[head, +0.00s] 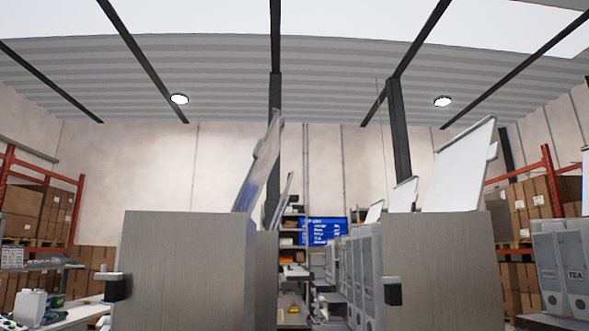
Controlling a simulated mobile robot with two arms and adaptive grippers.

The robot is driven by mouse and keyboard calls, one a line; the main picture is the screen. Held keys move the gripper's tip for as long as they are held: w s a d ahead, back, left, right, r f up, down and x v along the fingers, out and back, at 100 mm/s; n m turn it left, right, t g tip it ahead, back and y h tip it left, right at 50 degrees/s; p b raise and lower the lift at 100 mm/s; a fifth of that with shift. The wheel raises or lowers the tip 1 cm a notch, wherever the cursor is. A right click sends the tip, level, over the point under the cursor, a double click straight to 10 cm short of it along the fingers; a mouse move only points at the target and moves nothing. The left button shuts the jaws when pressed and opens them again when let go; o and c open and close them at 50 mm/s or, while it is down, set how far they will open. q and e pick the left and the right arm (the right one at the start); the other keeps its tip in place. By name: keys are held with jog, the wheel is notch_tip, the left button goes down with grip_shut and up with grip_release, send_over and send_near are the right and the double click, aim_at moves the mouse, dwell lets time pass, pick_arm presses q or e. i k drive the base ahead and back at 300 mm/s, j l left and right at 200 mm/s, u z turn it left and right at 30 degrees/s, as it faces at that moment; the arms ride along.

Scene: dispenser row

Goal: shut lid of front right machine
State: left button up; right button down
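The front right machine (445,275) is a large grey box close to me, right of centre, seen from its flat side. Its lid (460,168) is a pale panel with a grey edge that stands raised above the box, leaning to the right. A small tab sticks out from the lid's right edge. A dark block with a pale top (393,291) sits on the machine's left edge. Neither of my grippers is in view.
Another grey machine (185,270) stands close on the left, its lid (259,165) also raised. A narrow aisle runs between, with more raised lids and shelving behind. Dispensers (560,270), one marked TEA, stand at far right. A cluttered table (75,317) is lower left.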

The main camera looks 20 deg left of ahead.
aim_at(266, 152)
jog(key=l+u, duration=0.15)
jog(key=u, duration=0.25)
jog(key=l+u, duration=0.15)
jog(key=u, duration=0.2)
jog(key=l+u, duration=0.15)
jog(key=u, duration=0.25)
